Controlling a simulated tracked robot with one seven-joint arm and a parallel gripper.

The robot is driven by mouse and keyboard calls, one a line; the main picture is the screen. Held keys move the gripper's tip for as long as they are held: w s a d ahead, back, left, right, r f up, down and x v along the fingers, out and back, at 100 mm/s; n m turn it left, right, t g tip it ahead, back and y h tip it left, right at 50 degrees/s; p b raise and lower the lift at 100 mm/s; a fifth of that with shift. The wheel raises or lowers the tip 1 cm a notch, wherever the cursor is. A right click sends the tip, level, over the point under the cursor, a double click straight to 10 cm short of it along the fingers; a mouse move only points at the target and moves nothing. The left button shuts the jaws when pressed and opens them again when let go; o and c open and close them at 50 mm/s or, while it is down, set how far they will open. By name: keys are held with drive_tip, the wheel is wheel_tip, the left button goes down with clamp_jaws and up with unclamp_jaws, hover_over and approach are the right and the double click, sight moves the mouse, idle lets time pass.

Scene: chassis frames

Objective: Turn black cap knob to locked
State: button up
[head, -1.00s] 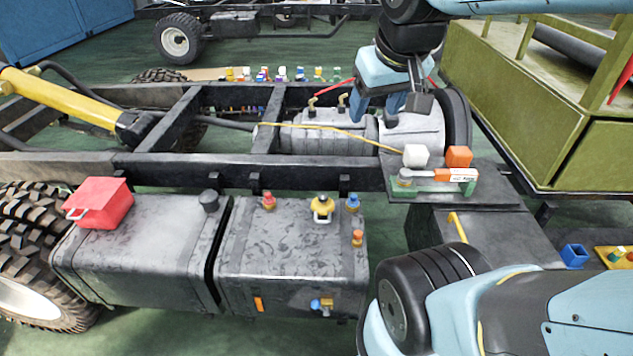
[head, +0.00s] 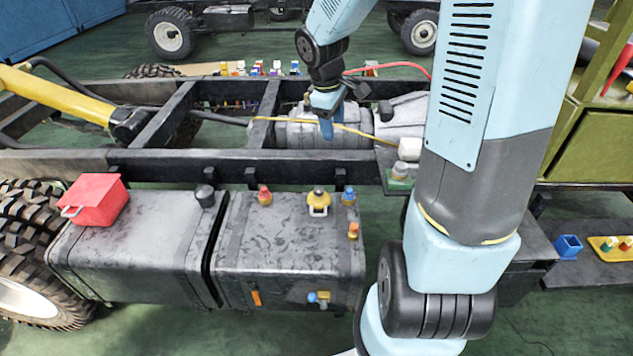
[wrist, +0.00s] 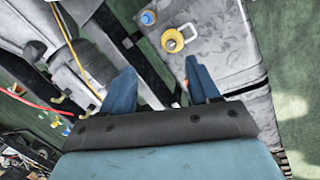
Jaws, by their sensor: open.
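The black cap knob (head: 204,195) stands on top of the left grey tank (head: 150,235), near its back right corner, in the head view. It is too small there to read its turn position, and I cannot make it out in the wrist view. My gripper (head: 327,130) is above the chassis rails, to the right of and behind the black cap, well apart from it. In the wrist view my gripper's two blue fingers (wrist: 160,80) are spread with nothing held between them.
The right tank (head: 290,270) carries red (head: 264,195), yellow (head: 318,200), blue (head: 348,195) and orange (head: 353,230) caps. A red box (head: 95,200) sits on the left tank. A yellow cylinder (head: 60,95) and black rails (head: 250,165) lie behind. A thin yellow line (head: 345,128) passes near my gripper.

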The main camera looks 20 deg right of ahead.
sight(319, 190)
drive_tip(key=w+f+n, duration=0.1)
drive_tip(key=w+f, duration=0.1)
drive_tip(key=f, duration=0.7)
drive_tip(key=w+a+f+n+g+y, duration=0.1)
drive_tip(key=w+f+n, duration=0.1)
drive_tip(key=f, duration=0.7)
drive_tip(key=w+f+n+y, duration=0.1)
drive_tip(key=w+f+n, duration=0.1)
drive_tip(key=f, duration=0.7)
drive_tip(key=shift+w+a+f, duration=0.15)
drive_tip(key=shift+w+f, duration=0.15)
drive_tip(key=shift+w, duration=0.15)
drive_tip(key=shift+c, duration=0.3)
